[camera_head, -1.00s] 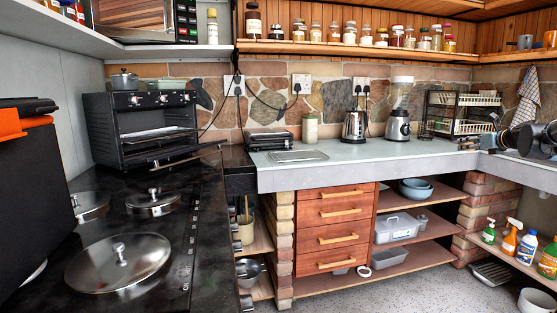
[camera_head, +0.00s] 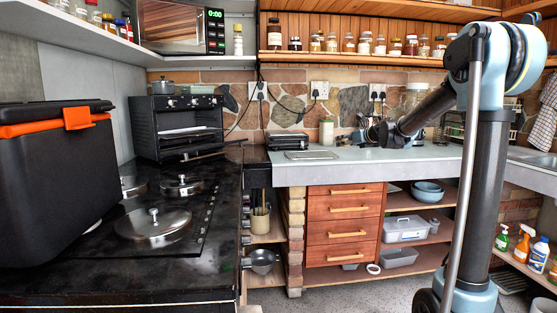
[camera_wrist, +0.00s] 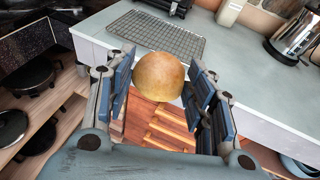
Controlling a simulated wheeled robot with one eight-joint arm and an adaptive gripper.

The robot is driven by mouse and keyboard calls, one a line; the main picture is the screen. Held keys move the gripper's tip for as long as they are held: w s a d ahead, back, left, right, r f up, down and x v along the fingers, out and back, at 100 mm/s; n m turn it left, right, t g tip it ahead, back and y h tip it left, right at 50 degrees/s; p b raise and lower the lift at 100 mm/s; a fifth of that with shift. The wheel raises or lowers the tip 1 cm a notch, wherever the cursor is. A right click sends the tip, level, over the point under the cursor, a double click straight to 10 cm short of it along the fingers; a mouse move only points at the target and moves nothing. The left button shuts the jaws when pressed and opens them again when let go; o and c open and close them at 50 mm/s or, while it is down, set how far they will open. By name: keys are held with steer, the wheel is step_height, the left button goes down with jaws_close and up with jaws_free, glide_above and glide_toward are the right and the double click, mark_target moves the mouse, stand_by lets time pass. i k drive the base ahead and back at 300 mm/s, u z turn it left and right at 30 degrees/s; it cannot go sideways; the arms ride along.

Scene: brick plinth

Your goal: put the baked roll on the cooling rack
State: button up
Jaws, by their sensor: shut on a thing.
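In the wrist view the baked roll (camera_wrist: 159,77), round and golden brown, sits between the two blue-padded fingers of my gripper (camera_wrist: 162,72). My gripper is shut on it and holds it in the air, in front of the counter's front edge. The cooling rack (camera_wrist: 158,34), a dark wire grid, lies flat on the counter beyond the roll and looks empty. In the head view the rack (camera_head: 311,155) lies near the counter's left end. My gripper (camera_head: 372,133) is to its right there, and I cannot make out the roll in that view.
A toaster oven (camera_head: 178,127) with its door down stands on the black hob at left, near lidded pans (camera_head: 153,224) and a black-orange box (camera_head: 60,190). A grill press (camera_head: 287,140), canister (camera_head: 326,130) and kettle (camera_wrist: 293,35) stand behind or beside the rack.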

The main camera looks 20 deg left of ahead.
mark_target(311, 154)
steer(key=u, duration=0.35)
steer(key=i, duration=1)
steer(key=z, duration=0.05)
